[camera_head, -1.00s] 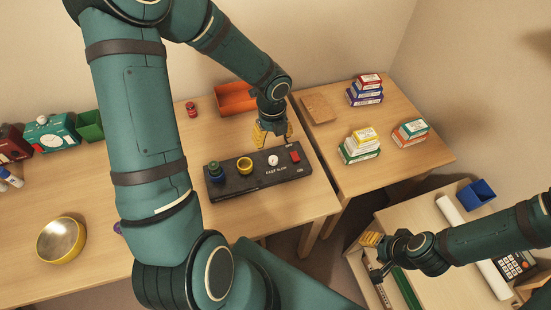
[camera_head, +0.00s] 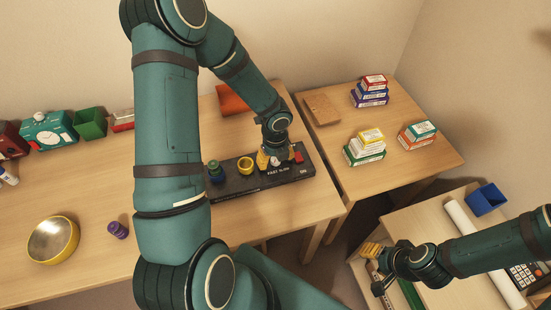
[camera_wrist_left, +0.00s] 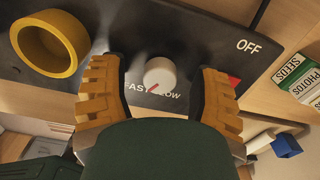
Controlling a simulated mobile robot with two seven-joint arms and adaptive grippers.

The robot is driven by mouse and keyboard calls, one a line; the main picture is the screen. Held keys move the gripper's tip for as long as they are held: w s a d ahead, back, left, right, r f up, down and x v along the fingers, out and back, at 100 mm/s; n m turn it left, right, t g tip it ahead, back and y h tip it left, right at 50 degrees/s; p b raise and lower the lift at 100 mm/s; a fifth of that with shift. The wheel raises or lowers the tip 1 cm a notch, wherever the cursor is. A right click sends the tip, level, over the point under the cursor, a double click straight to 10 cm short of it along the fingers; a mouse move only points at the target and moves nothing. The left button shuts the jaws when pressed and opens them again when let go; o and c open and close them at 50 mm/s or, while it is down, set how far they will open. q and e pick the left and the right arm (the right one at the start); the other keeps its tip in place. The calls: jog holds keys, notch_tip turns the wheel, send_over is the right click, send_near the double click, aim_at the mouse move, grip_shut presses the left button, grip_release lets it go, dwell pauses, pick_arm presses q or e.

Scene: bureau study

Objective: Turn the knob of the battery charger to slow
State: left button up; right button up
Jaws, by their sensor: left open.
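The black battery charger (camera_head: 235,187) lies on the desk with its FAST and SLOW lettering facing me. My left gripper (camera_head: 276,158) is over the knob. In the left wrist view its yellow fingers (camera_wrist_left: 158,92) stand apart on either side of the knob, with gaps visible. My right gripper (camera_head: 374,267) hangs over the lower right table; its opening is unclear.
On the charger are a yellow ring-shaped cup (camera_head: 245,166), a green-and-blue piece (camera_head: 215,170) and a red switch (camera_wrist_left: 233,80) partly behind a finger. A yellow bowl (camera_head: 53,240) and purple object (camera_head: 118,230) stand left. Stacked boxes (camera_head: 364,150) stand right.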

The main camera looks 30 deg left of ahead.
pick_arm(q)
grip_shut()
jog(key=shift+n, duration=0.3)
jog(key=n+b, duration=0.2)
jog(key=n, duration=0.3)
jog(key=shift+n, duration=0.3)
jog(key=n+b, duration=0.2)
jog(key=n, duration=0.3)
jog(key=shift+n, duration=0.3)
